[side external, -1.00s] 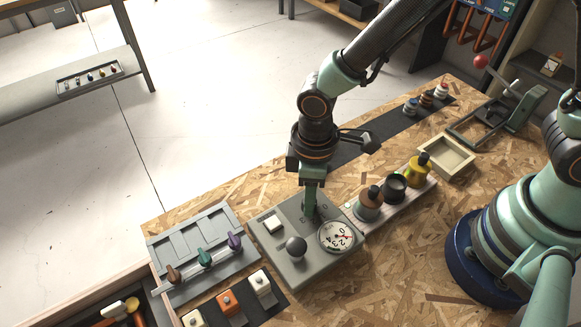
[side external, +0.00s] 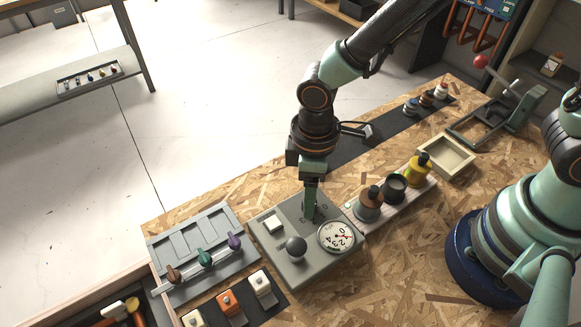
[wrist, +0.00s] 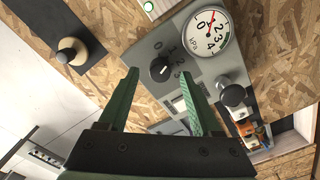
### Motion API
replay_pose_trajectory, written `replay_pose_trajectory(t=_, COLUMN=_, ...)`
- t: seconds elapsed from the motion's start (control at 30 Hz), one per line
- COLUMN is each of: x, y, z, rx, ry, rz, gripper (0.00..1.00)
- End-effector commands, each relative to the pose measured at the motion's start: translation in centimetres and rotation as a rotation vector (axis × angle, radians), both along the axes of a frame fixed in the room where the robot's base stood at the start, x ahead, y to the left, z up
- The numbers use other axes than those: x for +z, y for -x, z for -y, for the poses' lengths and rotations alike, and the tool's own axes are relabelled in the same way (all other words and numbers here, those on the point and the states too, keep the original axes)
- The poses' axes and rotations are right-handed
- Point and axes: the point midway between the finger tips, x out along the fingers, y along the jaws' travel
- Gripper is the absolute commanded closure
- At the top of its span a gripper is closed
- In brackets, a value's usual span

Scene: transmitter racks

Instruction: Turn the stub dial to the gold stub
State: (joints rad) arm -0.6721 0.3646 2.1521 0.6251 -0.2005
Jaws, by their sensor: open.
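A black round dial (wrist: 160,69) with a white mark and the printed numbers 0 to 3 beside it sits on a grey panel (wrist: 147,52). I cannot tell for sure which number the mark meets. My gripper (wrist: 161,76) is open, its green fingers on either side of the dial in the wrist view. A rail (side external: 388,208) carries copper (side external: 368,207), black (side external: 395,190) and yellow-gold (side external: 418,172) capped pieces.
Coloured levers (side external: 204,256) stand at the left. An empty wooden tray (side external: 447,157) lies beyond the rail.

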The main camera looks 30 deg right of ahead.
Motion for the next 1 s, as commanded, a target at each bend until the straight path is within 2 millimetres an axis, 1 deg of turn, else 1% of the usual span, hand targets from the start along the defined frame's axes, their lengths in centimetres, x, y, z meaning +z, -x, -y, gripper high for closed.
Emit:
replay_pose_trajectory(t=0.3, x=6.2, y=-0.1, z=-0.1, rx=0.0, ry=-0.005, rz=0.007, gripper=0.34)
replay_pose_trajectory(t=0.4, x=8.0, y=-0.1, z=-0.1, rx=0.0, ry=-0.005, rz=0.005, gripper=0.34)
replay_pose_trajectory(t=0.5, x=9.4, y=-0.1, z=0.0, rx=0.0, ry=-0.002, rz=0.003, gripper=0.34)
replay_pose_trajectory(t=0.6, x=10.3, y=0.0, z=0.0, rx=0.0, ry=-0.002, rz=0.003, gripper=0.34)
replay_pose_trajectory(t=0.7, x=10.7, y=0.0, z=0.0, rx=0.0, ry=-0.001, rz=0.001, gripper=0.34)
replay_pose_trajectory(t=1.0, x=10.8, y=0.0, z=0.0, rx=0.0, ry=0.0, rz=0.0, gripper=0.34)
